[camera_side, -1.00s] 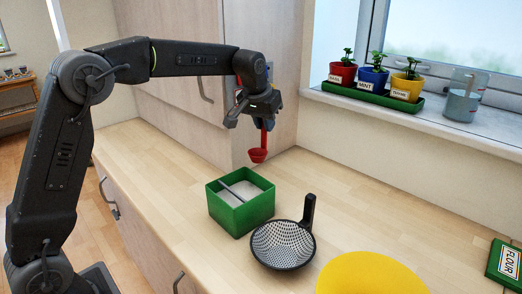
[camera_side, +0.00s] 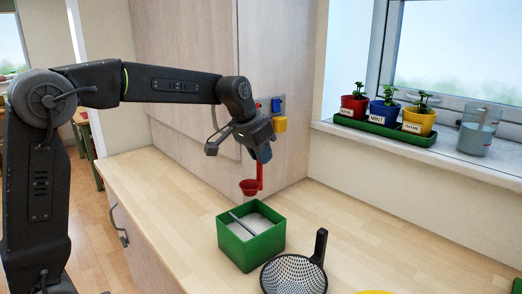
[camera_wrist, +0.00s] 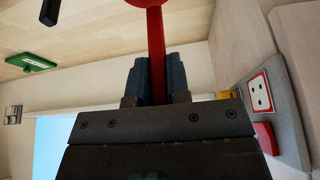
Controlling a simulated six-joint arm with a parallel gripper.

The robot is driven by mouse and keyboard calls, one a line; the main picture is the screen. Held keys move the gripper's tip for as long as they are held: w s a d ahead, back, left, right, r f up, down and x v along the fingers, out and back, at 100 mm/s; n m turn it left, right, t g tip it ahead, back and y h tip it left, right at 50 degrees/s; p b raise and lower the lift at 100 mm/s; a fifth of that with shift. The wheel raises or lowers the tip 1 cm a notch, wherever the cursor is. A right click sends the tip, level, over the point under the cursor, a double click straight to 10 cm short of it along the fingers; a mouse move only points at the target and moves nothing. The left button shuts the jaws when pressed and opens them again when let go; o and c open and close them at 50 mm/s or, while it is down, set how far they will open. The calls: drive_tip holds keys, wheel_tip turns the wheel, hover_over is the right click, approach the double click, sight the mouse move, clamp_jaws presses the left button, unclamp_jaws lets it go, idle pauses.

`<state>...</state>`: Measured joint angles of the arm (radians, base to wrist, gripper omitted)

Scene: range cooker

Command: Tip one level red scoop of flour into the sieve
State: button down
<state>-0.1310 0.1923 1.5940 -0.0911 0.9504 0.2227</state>
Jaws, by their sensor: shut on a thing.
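My gripper (camera_side: 262,154) is shut on the handle of the red scoop (camera_side: 249,187), which hangs below it. The scoop's bowl is above the far side of the green box (camera_side: 264,250), apart from it. I cannot tell whether the bowl holds anything. The box holds pale flour (camera_side: 262,222), with a grey bar (camera_side: 242,223) across its top. The black mesh sieve (camera_side: 292,276) stands right of the box, partly cut off by the frame, its handle upright. In the wrist view, the red handle (camera_wrist: 156,50) runs between my fingers; the bowl is mostly out of frame.
Potted herbs stand in a green tray (camera_side: 388,133) on the windowsill, beside a clear jug (camera_side: 478,132). A yellow thing (camera_side: 280,124) is on the wall behind my gripper.

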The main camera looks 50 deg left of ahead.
wheel_tip(320, 180, down, 12)
idle(1.2)
drive_tip(key=shift+d, duration=0.15)
idle(0.4)
drive_tip(key=shift+s+d, duration=0.1)
drive_tip(key=shift+d, duration=1.9)
drive_tip(key=shift+d, duration=0.1)
drive_tip(key=shift+r, duration=0.2)
drive_tip(key=shift+a+r, duration=0.3)
drive_tip(key=shift+r, duration=0.25)
drive_tip(key=shift+a+r, duration=0.3)
drive_tip(key=shift+r, duration=0.25)
drive_tip(key=shift+s, duration=0.35)
